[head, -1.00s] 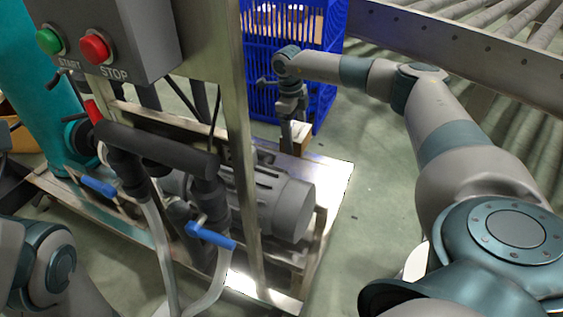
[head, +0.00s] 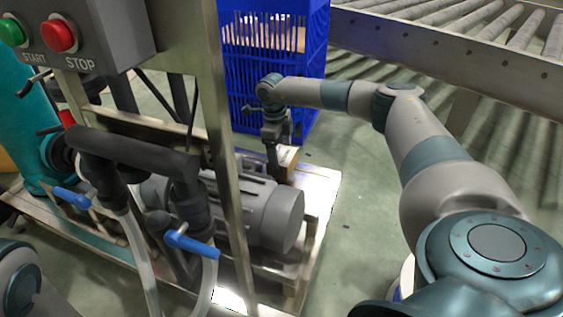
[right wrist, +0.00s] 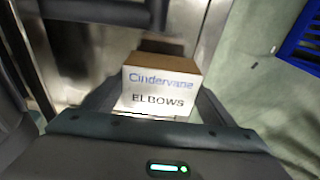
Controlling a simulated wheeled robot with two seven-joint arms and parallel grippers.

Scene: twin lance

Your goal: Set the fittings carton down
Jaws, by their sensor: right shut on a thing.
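The fittings carton (right wrist: 160,92) is a small brown box with a white face printed "Cindervane ELBOWS" in the right wrist view. In the head view the carton (head: 289,158) shows small and partly hidden behind my right gripper (head: 274,168). That gripper points down and is shut on the carton, with a finger along each side in the right wrist view. The carton is over or on the far end of the metal skid plate (head: 318,184); I cannot tell whether it touches. My left gripper is out of view.
A grey motor (head: 262,215) and pipes with blue-handled valves (head: 190,244) stand on the skid, left of the carton. A steel post (head: 226,170) rises close by. A blue crate (head: 308,70) stands behind, and a roller conveyor (head: 470,60) runs at right. Green floor lies between.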

